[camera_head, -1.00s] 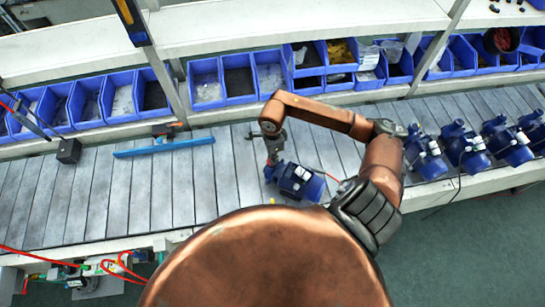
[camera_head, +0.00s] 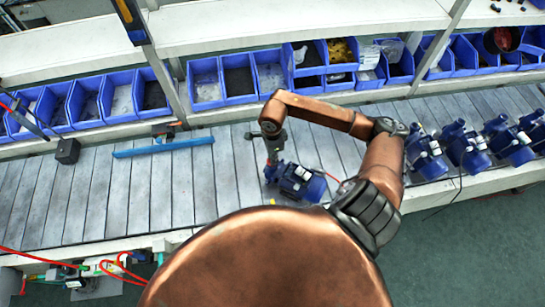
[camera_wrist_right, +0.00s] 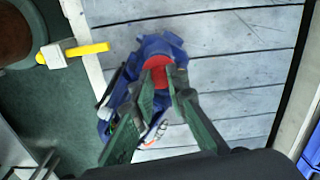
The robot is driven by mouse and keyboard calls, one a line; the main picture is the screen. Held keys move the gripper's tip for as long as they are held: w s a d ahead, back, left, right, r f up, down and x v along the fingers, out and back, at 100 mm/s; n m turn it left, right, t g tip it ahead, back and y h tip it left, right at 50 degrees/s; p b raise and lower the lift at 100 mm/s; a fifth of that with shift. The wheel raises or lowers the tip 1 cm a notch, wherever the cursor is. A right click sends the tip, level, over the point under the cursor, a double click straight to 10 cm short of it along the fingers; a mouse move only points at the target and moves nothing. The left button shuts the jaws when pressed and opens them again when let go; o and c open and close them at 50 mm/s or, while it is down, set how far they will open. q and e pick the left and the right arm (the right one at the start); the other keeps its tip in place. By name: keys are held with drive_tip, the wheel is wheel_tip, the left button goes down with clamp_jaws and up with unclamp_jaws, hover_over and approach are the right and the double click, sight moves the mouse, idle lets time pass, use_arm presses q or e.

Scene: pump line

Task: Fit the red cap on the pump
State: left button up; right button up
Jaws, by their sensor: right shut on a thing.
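The blue pump (camera_head: 301,183) lies on the slatted conveyor, in front of my body in the head view. It also shows in the right wrist view (camera_wrist_right: 163,43), with its blue end around the red cap. The red cap (camera_wrist_right: 158,72) is between the fingers of my right gripper (camera_wrist_right: 160,82), at the pump's end. My right gripper (camera_head: 273,162) is shut on the cap. The fingers hide part of the cap and pump, so I cannot tell whether the cap is seated. The red cap is not clear in the head view. My left gripper is out of view.
Several other blue pumps (camera_head: 467,150) stand in a row at the right of the conveyor. Blue bins (camera_head: 207,82) line the shelf behind it. A blue bar (camera_head: 163,147) and a black block (camera_head: 68,151) lie to the left.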

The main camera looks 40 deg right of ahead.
drive_tip(key=shift+f+b, duration=0.35)
drive_tip(key=shift+b, duration=0.05)
drive_tip(key=o, duration=0.9)
drive_tip(key=shift+c, duration=0.2)
drive_tip(key=shift+r, duration=0.15)
drive_tip(key=shift+r+p, duration=1.5)
drive_tip(key=shift+r, duration=1.35)
drive_tip(key=shift+r, duration=0.1)
wheel_tip(320, 180, up, 12)
